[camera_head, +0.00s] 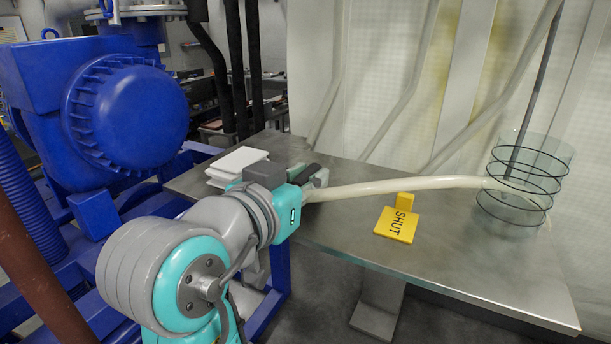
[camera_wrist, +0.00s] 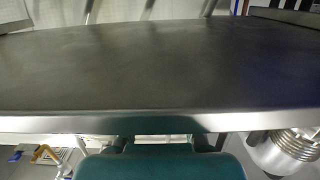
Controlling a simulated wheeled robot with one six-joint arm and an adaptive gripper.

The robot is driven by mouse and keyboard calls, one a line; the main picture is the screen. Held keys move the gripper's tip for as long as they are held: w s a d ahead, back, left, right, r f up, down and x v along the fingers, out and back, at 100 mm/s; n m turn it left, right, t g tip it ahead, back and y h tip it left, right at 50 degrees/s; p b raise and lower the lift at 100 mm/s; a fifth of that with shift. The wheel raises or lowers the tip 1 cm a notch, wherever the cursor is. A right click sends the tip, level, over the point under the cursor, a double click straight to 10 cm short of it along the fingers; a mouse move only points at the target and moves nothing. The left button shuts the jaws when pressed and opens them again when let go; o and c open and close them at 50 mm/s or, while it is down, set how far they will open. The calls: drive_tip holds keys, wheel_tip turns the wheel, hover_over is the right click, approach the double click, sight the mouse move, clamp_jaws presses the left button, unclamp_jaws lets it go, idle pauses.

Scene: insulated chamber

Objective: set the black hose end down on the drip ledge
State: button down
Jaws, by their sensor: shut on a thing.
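My gripper (camera_head: 318,180) is over the left part of the steel table, shut on the hose end. A black piece (camera_head: 304,174) shows at its jaws; I take it for the black hose end, partly hidden by the gripper. A pale hose (camera_head: 400,186) runs right from the jaws to the clear ringed cylinder (camera_head: 522,180). In the wrist view, the teal gripper body (camera_wrist: 160,165) fills the bottom and the hose end cannot be made out. I cannot tell which surface is the drip ledge; the steel table (camera_head: 460,250) also shows in the wrist view (camera_wrist: 160,65).
A yellow SHUT sign (camera_head: 396,224) lies in front of the hose. White slabs (camera_head: 237,160) are stacked behind my wrist. A large blue machine (camera_head: 125,110) stands at the left. The table's front right is clear. Slanted pale pipes (camera_head: 400,90) are at the back.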

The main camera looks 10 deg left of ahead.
drive_tip(key=shift+f, duration=0.5)
drive_tip(key=c, duration=0.9)
unclamp_jaws()
